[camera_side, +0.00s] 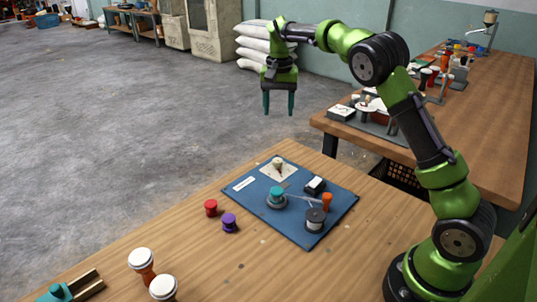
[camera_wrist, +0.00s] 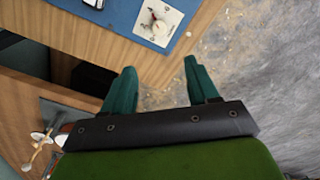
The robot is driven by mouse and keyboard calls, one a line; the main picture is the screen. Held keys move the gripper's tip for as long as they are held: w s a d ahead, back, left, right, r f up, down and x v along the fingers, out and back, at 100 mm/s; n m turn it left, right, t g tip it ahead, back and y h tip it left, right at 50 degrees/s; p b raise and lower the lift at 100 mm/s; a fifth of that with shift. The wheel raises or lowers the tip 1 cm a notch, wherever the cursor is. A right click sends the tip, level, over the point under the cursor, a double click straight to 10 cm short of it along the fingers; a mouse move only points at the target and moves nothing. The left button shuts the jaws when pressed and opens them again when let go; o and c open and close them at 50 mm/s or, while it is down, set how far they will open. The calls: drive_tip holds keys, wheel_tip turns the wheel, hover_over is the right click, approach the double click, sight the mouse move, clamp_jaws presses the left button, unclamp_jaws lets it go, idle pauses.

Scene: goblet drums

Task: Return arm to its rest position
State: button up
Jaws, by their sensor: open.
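My green arm reaches up and over from its base at the right in the side view. My gripper (camera_side: 279,103) hangs pointing down, high above the far end of the wooden table (camera_side: 180,260). Its two teal fingers are apart with nothing between them. In the wrist view my gripper (camera_wrist: 160,75) also shows open and empty, with the table edge and floor below. A blue mat (camera_side: 325,228) lies on the table, and its corner shows in the wrist view (camera_wrist: 120,15). My gripper touches nothing.
White-topped drums (camera_side: 141,262) stand in front.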

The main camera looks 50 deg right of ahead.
drive_tip(key=s+a+r+n+t, duration=0.1)
drive_tip(key=s+a+n+t, duration=0.1)
drive_tip(key=s+a, duration=0.3)
drive_tip(key=s+a+r+n+t+y, duration=0.1)
drive_tip(key=s+a, duration=0.4)
drive_tip(key=s, duration=0.8)
drive_tip(key=s+a+r+n+t+y, duration=0.1)
drive_tip(key=s+a+r+n+t, duration=0.1)
drive_tip(key=s, duration=0.7)
drive_tip(key=a+n+t, duration=0.1)
drive_tip(key=a+t, duration=0.1)
drive_tip(key=a, duration=0.1)
drive_tip(key=shift+s+r, duration=0.25)
drive_tip(key=shift+s, duration=0.1)
